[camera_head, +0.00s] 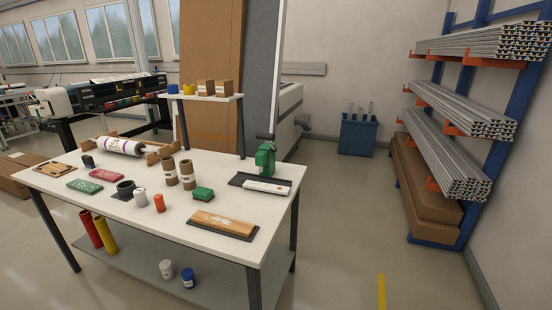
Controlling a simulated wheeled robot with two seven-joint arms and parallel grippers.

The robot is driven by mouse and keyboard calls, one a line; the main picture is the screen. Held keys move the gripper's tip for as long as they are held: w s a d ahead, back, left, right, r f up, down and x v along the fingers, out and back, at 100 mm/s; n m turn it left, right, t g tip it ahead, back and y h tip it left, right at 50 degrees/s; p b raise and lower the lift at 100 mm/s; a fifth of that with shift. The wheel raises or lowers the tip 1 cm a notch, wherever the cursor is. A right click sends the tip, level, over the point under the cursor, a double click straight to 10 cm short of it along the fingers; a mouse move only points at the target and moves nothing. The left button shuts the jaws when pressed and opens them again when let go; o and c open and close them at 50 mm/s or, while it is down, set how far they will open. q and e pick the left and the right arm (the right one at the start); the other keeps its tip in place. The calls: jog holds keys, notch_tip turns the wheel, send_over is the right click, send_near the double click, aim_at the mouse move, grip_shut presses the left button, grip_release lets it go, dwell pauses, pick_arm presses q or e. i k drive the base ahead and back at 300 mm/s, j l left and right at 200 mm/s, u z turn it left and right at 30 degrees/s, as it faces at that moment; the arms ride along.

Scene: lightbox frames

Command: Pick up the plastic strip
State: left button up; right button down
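A white strip-like piece (267,187) lies at the right end of the white worktable (160,230), with a dark flat base (240,180) beside and under it. It may be the plastic strip, but I cannot tell for sure. A green upright tool (265,158) stands just behind it. A long brown block (223,224) on a dark base lies near the table's front edge. Neither of my grippers shows in the head view.
A raised shelf (215,97) stands behind.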

aim_at(282, 191)
jog(key=i+l+z, duration=0.35)
jog(key=i, duration=0.2)
jog(key=i+z, duration=0.4)
jog(key=i, duration=0.15)
jog(key=i+j+z, duration=0.1)
jog(key=i+z, duration=0.25)
jog(key=i, duration=0.25)
jog(key=i+u, duration=0.2)
jog(key=i, duration=0.25)
jog(key=i+l+u, duration=0.15)
jog(key=i, duration=0.25)
jog(key=i+l+u, duration=0.2)
jog(key=i, duration=0.25)
